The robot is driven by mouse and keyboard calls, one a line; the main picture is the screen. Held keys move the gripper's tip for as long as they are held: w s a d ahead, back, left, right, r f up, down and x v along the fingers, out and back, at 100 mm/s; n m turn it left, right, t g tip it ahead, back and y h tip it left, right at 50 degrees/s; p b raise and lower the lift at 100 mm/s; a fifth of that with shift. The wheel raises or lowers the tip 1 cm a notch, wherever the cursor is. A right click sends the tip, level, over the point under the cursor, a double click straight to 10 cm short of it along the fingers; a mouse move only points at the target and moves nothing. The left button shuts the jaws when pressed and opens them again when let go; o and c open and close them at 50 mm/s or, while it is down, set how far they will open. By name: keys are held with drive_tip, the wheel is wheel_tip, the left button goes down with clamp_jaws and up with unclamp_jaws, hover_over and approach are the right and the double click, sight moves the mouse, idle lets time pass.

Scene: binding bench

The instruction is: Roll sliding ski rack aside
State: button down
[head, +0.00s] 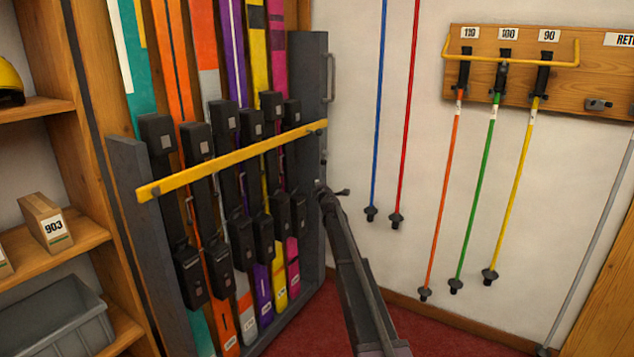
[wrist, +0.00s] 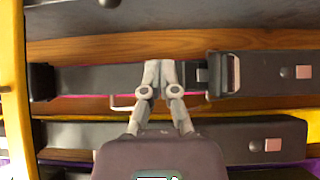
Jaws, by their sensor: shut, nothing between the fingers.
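The sliding ski rack is a grey frame with a right end post (head: 308,100), a left end post (head: 140,235) and a yellow bar (head: 235,158) across its front. A grey bar handle (head: 330,77) sits on the right post's upper outer side. Several colourful skis with black bindings stand upright in the rack. My gripper (head: 320,186) is at the rack's right end, below the yellow bar's end. In the wrist view my gripper (wrist: 158,70) is shut and empty, its fingertips over a dark pink-edged ski beside a binding (wrist: 220,73). I cannot tell whether they touch it.
Wooden shelves (head: 50,105) with a small box marked 903 (head: 46,222) and a grey bin (head: 55,320) stand at left. Blue and red poles hang on the white wall at right, beside a wooden pole board (head: 470,90) holding orange, green and yellow poles. Red carpet lies below.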

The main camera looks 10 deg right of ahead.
drive_tip(key=shift+s, duration=0.55)
drive_tip(key=s+d+f+m+g+h, duration=0.25)
drive_tip(key=s+m, duration=0.25)
drive_tip(key=s, duration=0.4)
drive_tip(key=s+d+f+m+g+h, duration=0.25)
drive_tip(key=s+f+m, duration=0.2)
drive_tip(key=s, duration=0.55)
drive_tip(key=s+d+f+m+g+h, duration=0.1)
drive_tip(key=s+f+m+g+h, duration=0.15)
drive_tip(key=s+m, duration=0.5)
drive_tip(key=s+a+f+m+g+y, duration=0.1)
drive_tip(key=s+a+f+g+y, duration=0.2)
drive_tip(key=s, duration=0.9)
drive_tip(key=s+a+f+g+y+p, duration=0.15)
drive_tip(key=s+a+g, duration=0.3)
drive_tip(key=s, duration=0.75)
drive_tip(key=s+a+f+m+g+y, duration=0.1)
drive_tip(key=s+a+f+g+y, duration=0.2)
drive_tip(key=s, duration=0.8)
wheel_tip(320, 180, up, 36)
drive_tip(key=h+p, duration=0.1)
drive_tip(key=p, duration=3.5)
drive_tip(key=shift+a+f, duration=0.15)
drive_tip(key=shift+a, duration=0.3)
drive_tip(key=shift+s, duration=0.1)
